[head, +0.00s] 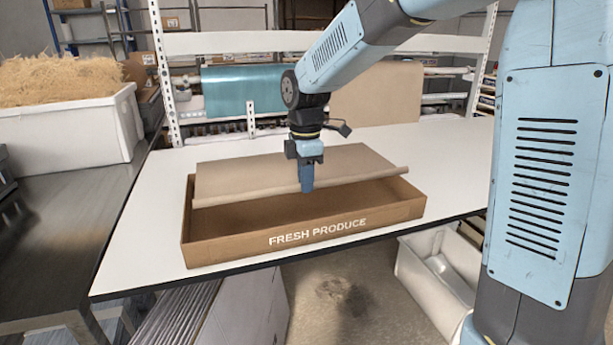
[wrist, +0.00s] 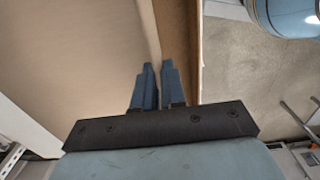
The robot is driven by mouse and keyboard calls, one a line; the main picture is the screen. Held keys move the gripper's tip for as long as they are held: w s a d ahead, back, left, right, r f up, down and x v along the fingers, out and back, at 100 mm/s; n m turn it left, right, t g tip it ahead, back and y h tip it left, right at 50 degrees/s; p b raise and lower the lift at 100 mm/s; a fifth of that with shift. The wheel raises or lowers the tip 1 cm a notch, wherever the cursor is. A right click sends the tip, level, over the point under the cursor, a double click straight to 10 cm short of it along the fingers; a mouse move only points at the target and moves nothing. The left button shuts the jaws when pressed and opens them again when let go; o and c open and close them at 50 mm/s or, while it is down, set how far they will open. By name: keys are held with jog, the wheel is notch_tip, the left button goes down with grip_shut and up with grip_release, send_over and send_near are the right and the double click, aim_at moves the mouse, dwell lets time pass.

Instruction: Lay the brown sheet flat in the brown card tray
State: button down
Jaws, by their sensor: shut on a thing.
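The brown card tray (head: 330,237), marked FRESH PRODUCE on its front wall, sits on the white table. The brown sheet (head: 270,172) lies over the back part of the tray, with its near edge curled into a roll. The front part of the tray's inside shows below that edge. My gripper (head: 307,186) points down at the sheet's near edge, right of its middle, and is shut on it. In the wrist view the fingers (wrist: 154,75) meet at the edge of the sheet (wrist: 90,60), beside the tray wall (wrist: 188,40). The tray's back wall is hidden.
The white table (head: 135,235) is clear left of the tray. A white bin of straw-like fill (head: 70,120) stands on a dark bench at left. A rack behind holds a teal roll (head: 243,90) and a brown roll (head: 378,95). A pale bin (head: 440,265) stands below at right.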

jog(key=shift+f, duration=4.75)
jog(key=c, duration=1.1)
grip_release()
